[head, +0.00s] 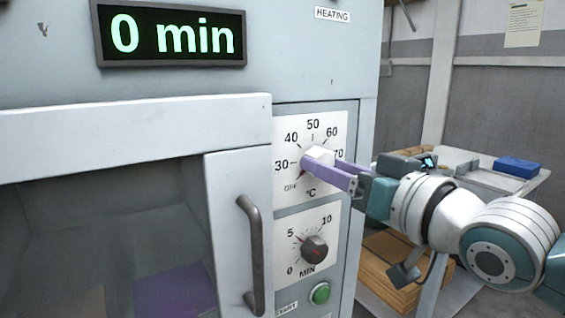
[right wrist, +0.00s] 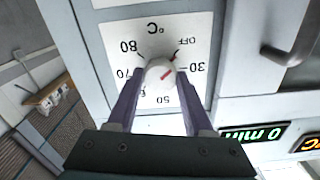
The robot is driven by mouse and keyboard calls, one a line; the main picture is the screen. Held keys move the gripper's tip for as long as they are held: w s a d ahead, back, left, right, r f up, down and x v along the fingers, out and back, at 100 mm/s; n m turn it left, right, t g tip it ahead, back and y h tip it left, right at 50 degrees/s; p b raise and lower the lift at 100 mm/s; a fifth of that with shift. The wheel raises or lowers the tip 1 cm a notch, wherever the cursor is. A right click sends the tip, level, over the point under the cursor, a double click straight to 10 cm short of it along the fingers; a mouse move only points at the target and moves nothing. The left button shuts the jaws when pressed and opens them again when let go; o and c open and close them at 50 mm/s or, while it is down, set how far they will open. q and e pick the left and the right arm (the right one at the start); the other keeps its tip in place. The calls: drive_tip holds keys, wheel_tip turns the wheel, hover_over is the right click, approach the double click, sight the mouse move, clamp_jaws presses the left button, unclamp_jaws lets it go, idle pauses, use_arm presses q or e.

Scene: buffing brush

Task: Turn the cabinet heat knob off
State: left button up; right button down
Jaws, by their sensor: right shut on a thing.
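The heat knob (head: 318,158) is white, on a white dial plate marked OFF and 30 to 80 °C on the cabinet front. It also shows in the right wrist view (right wrist: 159,75), where the dial appears upside down. A red mark on the knob points toward the low end of the scale, around OFF and 30; I cannot tell exactly where. My right gripper (head: 335,170) reaches in from the right, its purple fingers (right wrist: 158,95) shut on the heat knob, one on each side. My left gripper is not in view.
Below the dial are a dark MIN timer knob (head: 314,249) and a green start button (head: 320,293). A grey door handle (head: 252,255) stands out to the left. The display (head: 172,36) reads 0 min. A table with a blue item (head: 517,167) stands behind right.

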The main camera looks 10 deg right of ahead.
drive_tip(key=shift+n, duration=0.6)
drive_tip(key=shift+c, duration=1.5)
unclamp_jaws()
drive_tip(key=v, duration=1)
